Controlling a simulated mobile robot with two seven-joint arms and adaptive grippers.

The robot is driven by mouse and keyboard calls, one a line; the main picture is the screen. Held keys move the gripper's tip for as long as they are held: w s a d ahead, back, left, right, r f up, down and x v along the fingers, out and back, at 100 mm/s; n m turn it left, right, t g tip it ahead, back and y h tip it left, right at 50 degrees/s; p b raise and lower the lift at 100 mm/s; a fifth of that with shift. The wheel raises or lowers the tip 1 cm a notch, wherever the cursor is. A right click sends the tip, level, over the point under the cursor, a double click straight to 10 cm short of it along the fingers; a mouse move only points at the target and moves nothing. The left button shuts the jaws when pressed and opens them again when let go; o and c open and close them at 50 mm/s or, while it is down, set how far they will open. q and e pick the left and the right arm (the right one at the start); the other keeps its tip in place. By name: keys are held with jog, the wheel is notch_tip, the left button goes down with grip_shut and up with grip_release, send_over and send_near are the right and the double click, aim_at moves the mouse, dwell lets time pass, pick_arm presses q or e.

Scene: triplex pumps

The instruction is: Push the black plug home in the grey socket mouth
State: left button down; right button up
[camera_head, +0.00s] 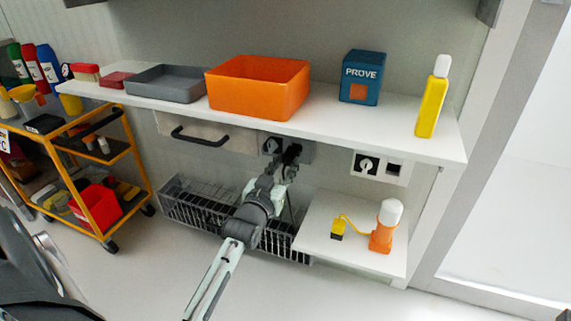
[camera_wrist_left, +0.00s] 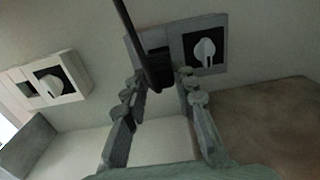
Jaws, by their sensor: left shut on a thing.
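The grey socket (camera_head: 306,153) is on the wall under the long shelf, with a round knob on a black panel beside its mouth. It also shows in the left wrist view (camera_wrist_left: 217,70), where its mouth is partly hidden. My left gripper (camera_head: 288,165) is shut on the black plug (camera_head: 292,152) right in front of the mouth. In the left wrist view, the plug (camera_wrist_left: 155,79) is between the fingers and its black cable crosses the picture's top. I cannot tell how far the plug is inside the mouth. My right gripper is not in view.
A white socket (camera_head: 378,167) is to the right. The shelf (camera_head: 330,122) above holds an orange bin (camera_head: 258,88), a grey tray and a yellow bottle. A wire basket (camera_head: 190,206) hangs below. A lower white shelf (camera_head: 340,256) holds an orange bottle and a yellow plug.

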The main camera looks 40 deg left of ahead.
pick_arm(q)
jog(key=shift+r, duration=0.1)
jog(key=shift+p+x, duration=0.3)
jog(key=shift+x, duration=1.1)
jog(key=c, duration=1.1)
grip_release()
jog(key=shift+c, duration=0.2)
jog(key=shift+s, duration=0.3)
jog(key=v, duration=1.1)
jog(key=shift+s, duration=0.15)
jog(key=shift+d, duration=0.15)
jog(key=shift+d, duration=0.1)
